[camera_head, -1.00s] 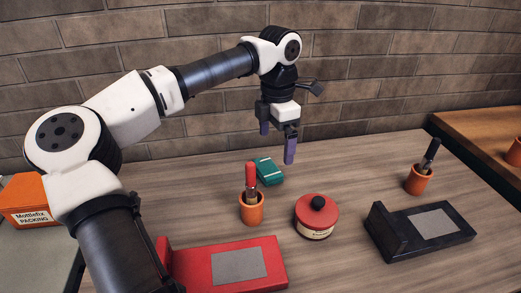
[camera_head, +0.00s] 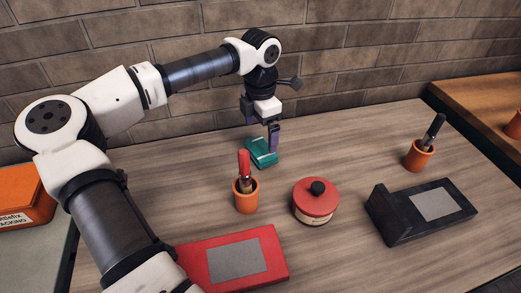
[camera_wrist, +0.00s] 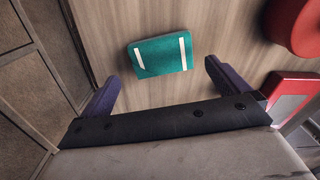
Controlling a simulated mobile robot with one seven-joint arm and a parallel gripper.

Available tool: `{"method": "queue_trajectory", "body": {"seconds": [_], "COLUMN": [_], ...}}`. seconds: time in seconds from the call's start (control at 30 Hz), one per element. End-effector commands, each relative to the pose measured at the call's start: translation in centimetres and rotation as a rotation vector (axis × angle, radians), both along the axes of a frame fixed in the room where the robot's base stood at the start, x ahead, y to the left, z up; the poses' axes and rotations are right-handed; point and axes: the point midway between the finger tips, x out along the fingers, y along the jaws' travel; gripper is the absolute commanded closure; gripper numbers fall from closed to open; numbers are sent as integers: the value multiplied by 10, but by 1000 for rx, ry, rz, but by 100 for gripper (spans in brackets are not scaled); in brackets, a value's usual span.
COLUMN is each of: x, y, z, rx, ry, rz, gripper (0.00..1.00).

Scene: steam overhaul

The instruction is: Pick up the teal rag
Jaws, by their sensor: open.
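The teal rag (camera_head: 262,152) lies folded on the wooden table near the brick wall. It has pale stripes and also shows in the wrist view (camera_wrist: 160,55). My gripper (camera_head: 262,135) is open and empty, just above the rag in the head view. In the wrist view my two purple fingers (camera_wrist: 162,82) stand wide apart, and the rag lies beyond the fingertips, between their lines. No contact with the rag shows.
An orange cup (camera_head: 246,196) with a red-handled tool stands in front of the rag. A red round tin (camera_head: 316,202), a red block (camera_head: 270,246), a black block (camera_head: 388,226) and another orange cup (camera_head: 418,158) stand nearby. The brick wall (camera_head: 350,50) is close behind.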

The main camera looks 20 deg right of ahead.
Motion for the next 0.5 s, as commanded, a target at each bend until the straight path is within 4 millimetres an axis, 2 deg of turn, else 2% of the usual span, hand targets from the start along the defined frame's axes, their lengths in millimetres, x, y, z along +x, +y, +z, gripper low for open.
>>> {"method": "queue_trajectory", "body": {"seconds": [0.3, 0.5], "x": [-4, -3], "y": [0, 0], "z": [-41, -52], "rx": [1, -1], "ry": [2, 0], "rz": [-1, 0], "gripper": [0, 0]}}
